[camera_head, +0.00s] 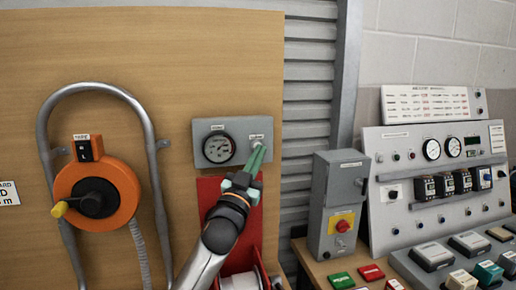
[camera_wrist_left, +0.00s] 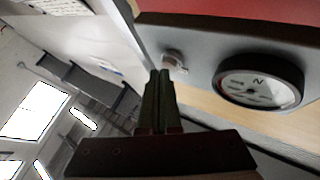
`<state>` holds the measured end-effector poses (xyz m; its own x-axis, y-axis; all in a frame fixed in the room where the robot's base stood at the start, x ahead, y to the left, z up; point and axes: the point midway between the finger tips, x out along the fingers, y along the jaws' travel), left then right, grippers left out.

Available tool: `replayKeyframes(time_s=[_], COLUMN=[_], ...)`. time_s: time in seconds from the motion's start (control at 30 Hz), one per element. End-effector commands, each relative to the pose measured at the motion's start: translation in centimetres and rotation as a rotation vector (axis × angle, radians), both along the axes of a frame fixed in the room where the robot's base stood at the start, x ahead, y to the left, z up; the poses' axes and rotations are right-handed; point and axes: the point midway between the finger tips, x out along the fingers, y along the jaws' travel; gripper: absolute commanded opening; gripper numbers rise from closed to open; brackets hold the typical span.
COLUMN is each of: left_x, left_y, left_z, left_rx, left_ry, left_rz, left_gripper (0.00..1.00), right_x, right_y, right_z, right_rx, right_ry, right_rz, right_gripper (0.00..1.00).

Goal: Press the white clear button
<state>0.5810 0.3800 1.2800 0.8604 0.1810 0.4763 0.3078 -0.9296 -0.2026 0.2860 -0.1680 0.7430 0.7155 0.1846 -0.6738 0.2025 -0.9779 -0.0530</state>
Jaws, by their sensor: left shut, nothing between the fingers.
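The white clear button (camera_head: 257,140) is a small round knob under a label on the right of a grey gauge panel (camera_head: 212,161). In the left wrist view the button (camera_wrist_left: 175,60) stands out from the panel face beside the gauge. My left gripper (camera_head: 260,150) is shut and empty, its green fingers pointing at the panel. Its fingertips (camera_wrist_left: 160,72) are very close to the button and partly cover it in the head view. I cannot tell whether they touch it. My right gripper is not in view.
A round dial gauge (camera_head: 219,147) sits on the same panel. An orange reel (camera_head: 119,178) with a yellow-tipped crank and a bent grey tube stand left. A grey box with a red switch (camera_head: 342,223) and a control console (camera_head: 440,185) stand right.

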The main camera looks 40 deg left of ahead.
Motion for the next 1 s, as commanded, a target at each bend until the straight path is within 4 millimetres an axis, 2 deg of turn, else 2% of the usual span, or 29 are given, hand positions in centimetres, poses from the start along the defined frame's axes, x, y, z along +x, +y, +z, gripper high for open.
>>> replayKeyframes(time_s=[0.63, 1.0], left_x=[0.3, -0.7], left_y=[0.4, -0.8], left_z=[0.0, -0.1], left_rx=[-0.001, -0.002], left_ry=[0.001, 0.001], left_rz=[0.001, 0.001], left_gripper=[0.0, 0.0], right_x=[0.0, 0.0], right_y=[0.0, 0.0], right_z=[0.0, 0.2], right_rx=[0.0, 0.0], right_ry=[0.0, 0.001], right_rz=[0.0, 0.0], right_gripper=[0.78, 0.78])
